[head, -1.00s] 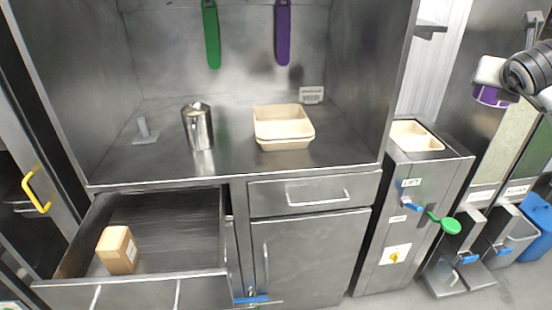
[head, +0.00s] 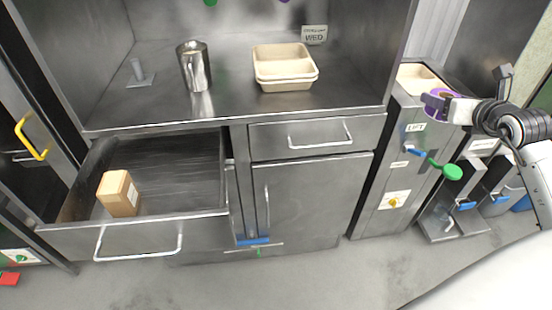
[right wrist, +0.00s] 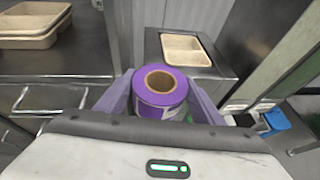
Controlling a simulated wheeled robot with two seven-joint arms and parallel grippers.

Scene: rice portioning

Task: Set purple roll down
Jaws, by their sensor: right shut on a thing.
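The purple roll (head: 436,103) is a short purple cylinder with a brown cardboard core. It also shows upright in the right wrist view (right wrist: 160,92), between the two purple fingers. My right gripper (head: 446,106) is shut on the roll and holds it in front of the lift cabinet at the right. From the head view I cannot tell whether the roll touches the cabinet; in the wrist view the cabinet top is beyond it. My left gripper is not in view.
Stacked beige trays (head: 284,84) and a metal jug (head: 193,66) stand on the steel counter (head: 225,101). An open drawer (head: 165,155) holds a cardboard box (head: 119,193). The lift cabinet (head: 375,195) has a beige tray (head: 418,78) in its top. Counter space right of the trays is clear.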

